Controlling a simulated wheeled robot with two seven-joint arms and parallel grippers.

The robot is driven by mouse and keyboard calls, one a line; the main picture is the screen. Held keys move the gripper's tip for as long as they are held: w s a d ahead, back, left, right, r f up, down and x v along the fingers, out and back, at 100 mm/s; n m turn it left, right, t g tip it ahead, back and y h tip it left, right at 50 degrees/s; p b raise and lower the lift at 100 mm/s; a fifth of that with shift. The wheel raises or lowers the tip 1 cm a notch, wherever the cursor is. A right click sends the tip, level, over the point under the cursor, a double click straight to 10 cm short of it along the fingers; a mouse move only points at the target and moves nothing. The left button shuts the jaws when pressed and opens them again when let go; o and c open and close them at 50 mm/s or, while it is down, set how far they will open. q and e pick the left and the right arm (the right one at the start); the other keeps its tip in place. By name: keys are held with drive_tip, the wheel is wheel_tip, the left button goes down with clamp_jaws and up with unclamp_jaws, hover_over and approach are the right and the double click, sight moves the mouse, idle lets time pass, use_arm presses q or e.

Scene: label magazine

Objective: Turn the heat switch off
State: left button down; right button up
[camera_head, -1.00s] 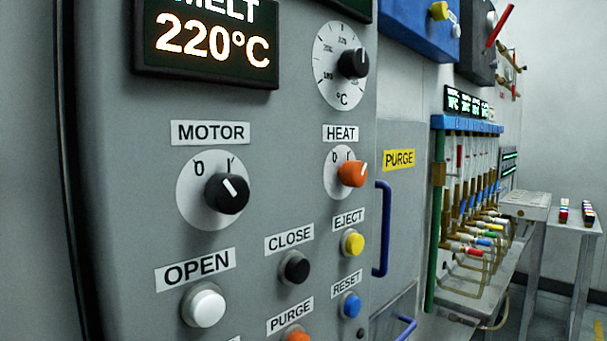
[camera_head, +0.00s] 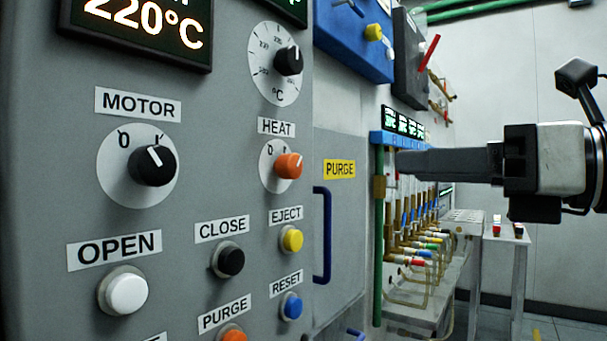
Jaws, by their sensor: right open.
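The heat switch (camera_head: 289,166) is an orange knob on a white round dial under the HEAT label (camera_head: 276,127), on the grey control panel. The dial has a 0 mark at upper left and an I mark at upper right. The knob's pale pointer line leans up and to the right, towards the I side. My right gripper (camera_head: 402,161) comes in from the right, level with the knob and well apart from it. Its fingers point left and show edge-on, open, with nothing seen in them. My left gripper is not in view.
The black motor knob (camera_head: 151,162) is to the left, the black temperature knob (camera_head: 289,61) above. Several push buttons sit below, including yellow EJECT (camera_head: 291,239) and blue RESET (camera_head: 291,306). A blue handle (camera_head: 322,235) stands out right of the knob. Pipes and hoses are beyond.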

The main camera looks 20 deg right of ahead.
sight(296, 167)
drive_tip(key=p+x, duration=0.3)
drive_tip(key=x, duration=1.2)
drive_tip(key=shift+w+r, duration=0.1)
drive_tip(key=shift+w, duration=0.3)
drive_tip(key=c, duration=1)
